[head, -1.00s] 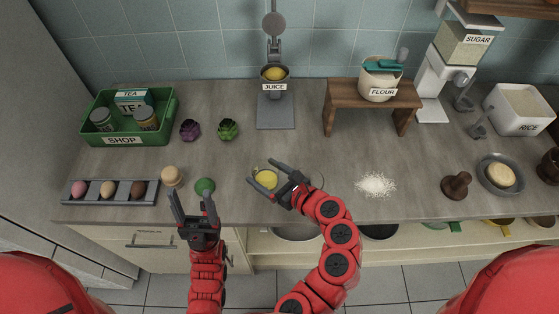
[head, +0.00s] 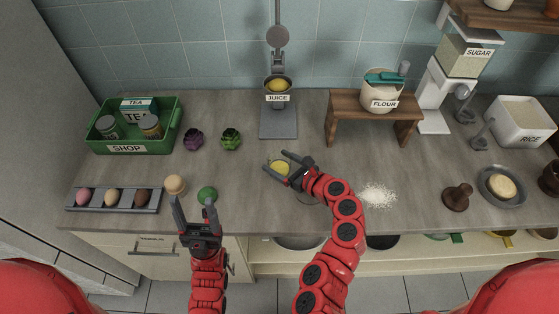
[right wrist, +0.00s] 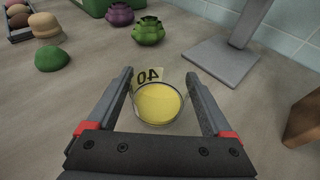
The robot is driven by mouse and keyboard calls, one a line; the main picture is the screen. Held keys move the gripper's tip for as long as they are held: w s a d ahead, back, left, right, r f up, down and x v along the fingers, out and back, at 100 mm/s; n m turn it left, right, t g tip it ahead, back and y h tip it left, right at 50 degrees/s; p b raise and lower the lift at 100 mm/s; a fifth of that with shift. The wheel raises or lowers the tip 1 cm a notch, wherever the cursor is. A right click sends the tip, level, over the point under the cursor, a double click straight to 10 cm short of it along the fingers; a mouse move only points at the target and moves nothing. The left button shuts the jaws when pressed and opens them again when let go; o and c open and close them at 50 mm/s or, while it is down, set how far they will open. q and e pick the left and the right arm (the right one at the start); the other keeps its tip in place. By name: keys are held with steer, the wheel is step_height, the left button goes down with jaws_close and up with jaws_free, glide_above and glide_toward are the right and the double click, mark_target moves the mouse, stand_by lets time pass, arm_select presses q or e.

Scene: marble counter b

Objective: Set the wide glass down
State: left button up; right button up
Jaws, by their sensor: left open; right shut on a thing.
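The wide glass (head: 281,168) is clear, with yellow liquid inside. In the right wrist view the glass (right wrist: 158,103) stands upright between my fingers, and a "40" marking shows on its far side. My right gripper (head: 277,160) is shut on the glass, over the counter in front of the juice stand. I cannot tell whether the glass base touches the counter. My left gripper (head: 192,203) is open and empty at the counter's front edge, near a green dome (head: 207,194) and a tan rounded piece (head: 175,184).
The juice stand (head: 278,122) is behind the glass. Green and purple artichoke-like items (head: 231,139) lie to the left. White powder (head: 378,195) and a wooden riser (head: 375,112) are to the right. Bare counter surrounds the glass.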

steer(key=shift+f, duration=0.2)
steer(key=o, duration=1.4)
steer(key=shift+c, duration=0.2)
steer(key=shift+r, duration=0.25)
steer(key=shift+s+d, duration=0.15)
steer(key=shift+d, duration=0.05)
steer(key=b+v, duration=0.3)
steer(key=v, duration=0.8)
steer(key=shift+s+d+r, duration=0.1)
steer(key=shift+s+r, duration=0.05)
steer(key=shift+s, duration=0.05)
